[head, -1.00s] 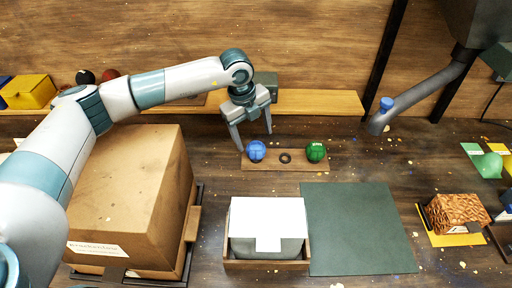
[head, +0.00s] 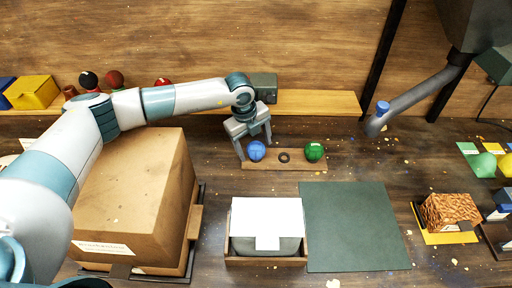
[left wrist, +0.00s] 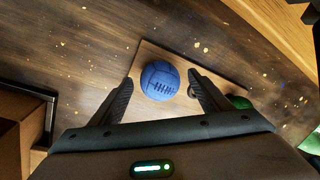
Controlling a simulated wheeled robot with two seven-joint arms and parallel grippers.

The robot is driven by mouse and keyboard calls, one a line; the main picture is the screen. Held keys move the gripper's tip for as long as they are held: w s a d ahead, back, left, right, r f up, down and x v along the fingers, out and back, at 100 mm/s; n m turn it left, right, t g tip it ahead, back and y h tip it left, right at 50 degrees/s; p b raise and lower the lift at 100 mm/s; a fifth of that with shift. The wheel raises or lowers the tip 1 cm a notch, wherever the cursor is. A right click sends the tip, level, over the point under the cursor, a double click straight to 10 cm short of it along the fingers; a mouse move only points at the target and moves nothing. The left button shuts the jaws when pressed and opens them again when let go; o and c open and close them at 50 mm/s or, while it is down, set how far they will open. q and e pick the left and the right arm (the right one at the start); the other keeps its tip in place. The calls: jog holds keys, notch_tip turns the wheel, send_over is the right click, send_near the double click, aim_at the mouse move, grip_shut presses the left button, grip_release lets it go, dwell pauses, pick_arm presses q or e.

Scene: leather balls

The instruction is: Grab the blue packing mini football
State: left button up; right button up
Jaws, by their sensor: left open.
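The blue mini football (head: 256,151) sits at the left end of a small wooden board on the table. It also shows in the left wrist view (left wrist: 160,80), laced side visible, between my gripper's fingers. My left gripper (head: 255,150) points down over the ball and is open, with one finger on each side of it. I cannot tell whether the fingers touch the ball. My right gripper is not in view.
A green ball (head: 314,151) sits at the right end of the wooden board (head: 299,163), with a dark ring (head: 284,157) between. A large cardboard box (head: 135,200) stands left. An open box with white paper (head: 267,217) and a dark green mat (head: 355,226) lie in front.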

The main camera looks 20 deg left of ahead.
aim_at(256, 143)
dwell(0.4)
pick_arm(q)
jog(key=c, duration=1.2)
jog(key=shift+r+p, duration=0.35)
jog(key=shift+r, duration=0.45)
notch_tip(256, 143, up, 3)
jog(key=shift+f+p, duration=0.2)
jog(key=shift+p, duration=0.4)
jog(key=s+d+r+p, duration=0.1)
jog(key=s+d+r, duration=0.1)
jog(key=d, duration=0.1)
jog(key=s+d+r+p, duration=0.1)
jog(key=d+r, duration=0.1)
jog(key=d, duration=0.2)
jog(key=s+d+r+p, duration=0.1)
jog(key=s+d+r, duration=0.1)
jog(key=d, duration=0.1)
jog(key=shift+s+d+r, duration=0.15)
jog(key=shift+s+r, duration=0.15)
jog(key=shift+r, duration=0.1)
